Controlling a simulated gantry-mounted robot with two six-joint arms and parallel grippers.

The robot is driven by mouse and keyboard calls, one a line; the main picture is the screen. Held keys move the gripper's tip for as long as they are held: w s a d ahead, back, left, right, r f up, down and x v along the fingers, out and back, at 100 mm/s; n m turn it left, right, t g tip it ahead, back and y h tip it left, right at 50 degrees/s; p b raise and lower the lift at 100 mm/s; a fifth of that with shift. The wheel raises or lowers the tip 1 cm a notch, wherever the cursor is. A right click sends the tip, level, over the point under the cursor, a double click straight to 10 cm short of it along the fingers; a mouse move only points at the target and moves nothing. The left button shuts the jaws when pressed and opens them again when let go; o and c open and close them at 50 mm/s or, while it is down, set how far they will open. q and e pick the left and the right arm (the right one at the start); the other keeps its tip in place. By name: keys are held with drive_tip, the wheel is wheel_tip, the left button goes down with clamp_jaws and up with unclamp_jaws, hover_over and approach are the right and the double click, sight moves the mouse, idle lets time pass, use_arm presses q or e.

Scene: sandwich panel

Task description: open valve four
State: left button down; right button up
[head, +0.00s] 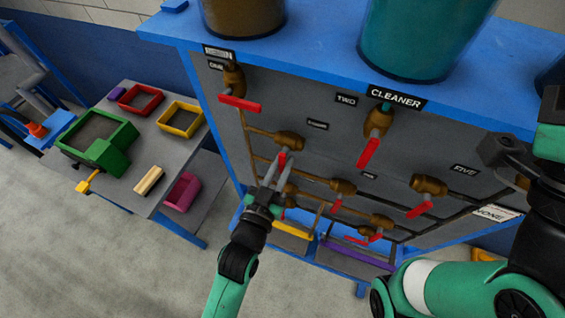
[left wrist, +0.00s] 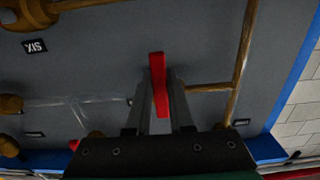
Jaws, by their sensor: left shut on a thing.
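My left gripper (head: 277,170) reaches up to the grey valve panel (head: 222,85) in the head view. It is shut on a red valve handle (head: 283,157), below a brass valve body (head: 289,141). In the left wrist view the same handle (left wrist: 158,85) stands between the two fingers. The label near this valve is too small to read, so I cannot tell its number. Other valves with red handles are around it, including the one by label ONE (head: 239,103) and the one by CLEANER (head: 369,152). My right arm is at the right, with its fingertips not visible.
Brass pipes run between the valves. A teal tank (head: 420,40) and a brown tank (head: 243,15) stand on the blue top shelf (head: 320,45). A side table (head: 135,185) at the left holds a green bin (head: 115,152) and coloured trays. Open floor lies in front.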

use_arm(q)
drive_tip(key=shift+w+a+r+m+b, duration=0.15)
drive_tip(key=shift+a+m+b, duration=0.25)
drive_tip(key=shift+m, duration=0.75)
drive_tip(key=shift+w+a+r+m+b, duration=0.1)
drive_tip(key=shift+a+m+b, duration=0.3)
drive_tip(key=shift+m, duration=0.8)
drive_tip(key=shift+w+a+r+m+b, duration=0.15)
drive_tip(key=shift+m+b, duration=0.4)
drive_tip(key=shift+m, duration=0.6)
drive_tip(key=c, duration=0.8)
unclamp_jaws()
drive_tip(key=v, duration=1.1)
drive_tip(key=shift+s, duration=0.3)
